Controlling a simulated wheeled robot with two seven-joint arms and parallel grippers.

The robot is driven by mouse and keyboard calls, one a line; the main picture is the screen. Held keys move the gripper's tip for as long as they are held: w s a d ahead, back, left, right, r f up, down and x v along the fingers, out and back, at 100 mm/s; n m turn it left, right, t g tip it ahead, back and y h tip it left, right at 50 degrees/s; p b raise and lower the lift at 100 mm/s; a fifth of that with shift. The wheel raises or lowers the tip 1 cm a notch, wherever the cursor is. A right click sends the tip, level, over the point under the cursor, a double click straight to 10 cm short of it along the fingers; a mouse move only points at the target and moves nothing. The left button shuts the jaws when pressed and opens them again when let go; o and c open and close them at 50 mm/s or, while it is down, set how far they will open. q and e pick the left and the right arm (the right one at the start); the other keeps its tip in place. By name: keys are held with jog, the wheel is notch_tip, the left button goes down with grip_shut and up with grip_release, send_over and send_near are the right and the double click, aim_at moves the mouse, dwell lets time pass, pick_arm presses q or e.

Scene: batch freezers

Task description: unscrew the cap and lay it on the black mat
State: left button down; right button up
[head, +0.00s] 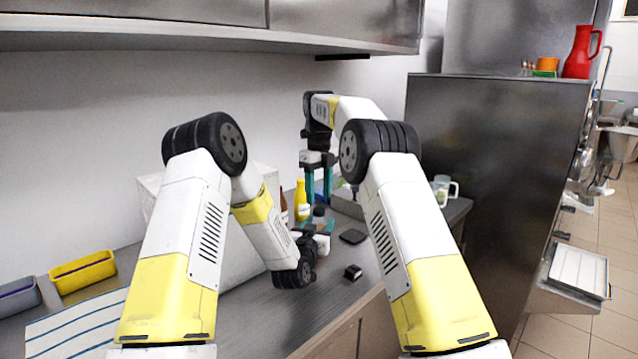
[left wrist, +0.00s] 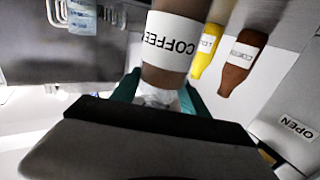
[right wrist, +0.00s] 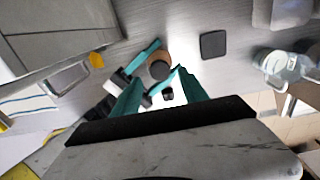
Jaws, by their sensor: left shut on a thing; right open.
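My left gripper (head: 318,230) is shut on a brown bottle; the bottle's white label reading COFFEE (left wrist: 172,40) fills the middle of the left wrist view. A dark round cap (right wrist: 160,70) sits on the bottle's top; it also shows in the head view (head: 318,212). My right gripper (head: 318,186) points down, open, above the cap. In the right wrist view its fingers (right wrist: 159,80) lie on either side of the cap, apart from it as far as I can tell. The black mat (head: 353,236) lies bare on the counter right of the bottle, also in the right wrist view (right wrist: 213,44).
A yellow bottle (head: 301,200) and a red-brown bottle (left wrist: 240,62) stand close behind the held bottle. A small black block (head: 352,272) lies nearer the counter's front edge. A clear jug (head: 444,188) stands at the right. A yellow bin (head: 83,272) stands far left.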

aim_at(319, 209)
jog(key=shift+f, duration=2.15)
jog(key=shift+c, duration=0.4)
